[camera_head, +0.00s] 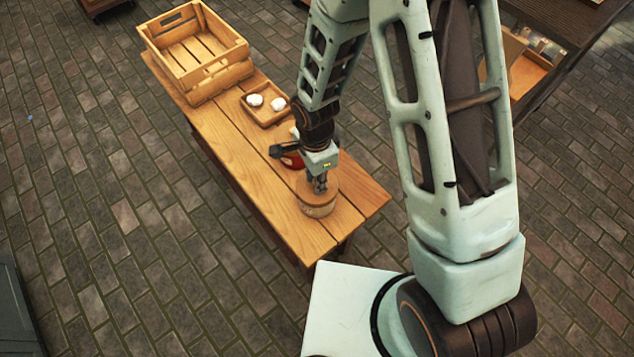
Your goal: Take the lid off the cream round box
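A round box (319,209) stands upright near the front right end of the wooden table. Its side looks pale brownish, and a flat wooden-coloured lid (309,195) sits on top of it. My gripper (320,188) points down right over the middle of the lid, with its fingertips at or very near the lid's top. Whether the fingers touch the lid or hold a knob cannot be made out at this size. The gripper hides part of the lid.
The wooden table (240,165) also holds a slatted crate (215,78) at the far left and a small tray (268,120) with two white items. A red object (291,161) and a dark item (277,151) lie just behind my gripper. The table's front left is clear.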

